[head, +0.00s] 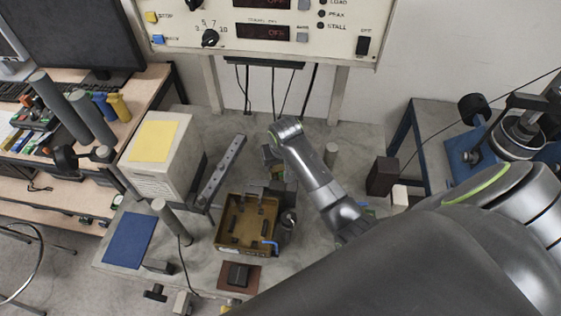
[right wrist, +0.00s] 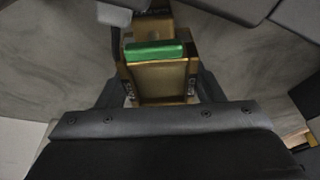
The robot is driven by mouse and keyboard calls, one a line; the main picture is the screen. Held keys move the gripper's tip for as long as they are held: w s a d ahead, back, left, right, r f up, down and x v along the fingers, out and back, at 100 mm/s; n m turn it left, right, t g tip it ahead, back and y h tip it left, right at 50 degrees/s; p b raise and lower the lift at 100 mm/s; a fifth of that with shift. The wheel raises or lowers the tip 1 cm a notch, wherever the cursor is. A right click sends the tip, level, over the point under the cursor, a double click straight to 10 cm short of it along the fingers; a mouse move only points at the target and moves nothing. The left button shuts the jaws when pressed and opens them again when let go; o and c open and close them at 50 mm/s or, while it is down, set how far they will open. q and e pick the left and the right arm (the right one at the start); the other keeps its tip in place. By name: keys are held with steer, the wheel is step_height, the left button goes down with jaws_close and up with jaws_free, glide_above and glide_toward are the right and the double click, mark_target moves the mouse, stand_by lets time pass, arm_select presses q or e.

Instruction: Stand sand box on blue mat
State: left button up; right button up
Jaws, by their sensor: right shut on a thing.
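The blue mat (head: 129,240) lies flat and bare at the left of the grey bench. In the right wrist view, a sand-coloured box (right wrist: 160,80) with a green strip (right wrist: 155,50) across its far end sits between the fingers of my right gripper (right wrist: 160,92), which is shut on it. In the head view, my right gripper (head: 274,190) is at the back right edge of an open amber tray (head: 228,243), to the right of the mat. There the wrist and the tray's wall hide most of the held box. My left gripper is not in view.
A cream case (head: 160,185) with a yellow sheet stands behind the mat. A grey post (head: 172,220) stands between mat and tray. A slotted bar (head: 222,172) leans behind the tray. A dark block (head: 238,274) sits in front. A dark box (head: 382,176) stands right.

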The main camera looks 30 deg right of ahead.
steer(key=shift+s+a+f, duration=0.1)
steer(key=shift+s+f, duration=0.2)
steer(key=shift+f, duration=0.2)
steer(key=shift+c, duration=0.5)
steer(key=o, duration=0.9)
steer(key=shift+s+f, duration=0.1)
steer(key=shift+c, duration=0.2)
steer(key=o, duration=0.5)
steer(key=shift+w, duration=0.2)
steer(key=shift+c, duration=0.2)
steer(key=shift+w, duration=0.15)
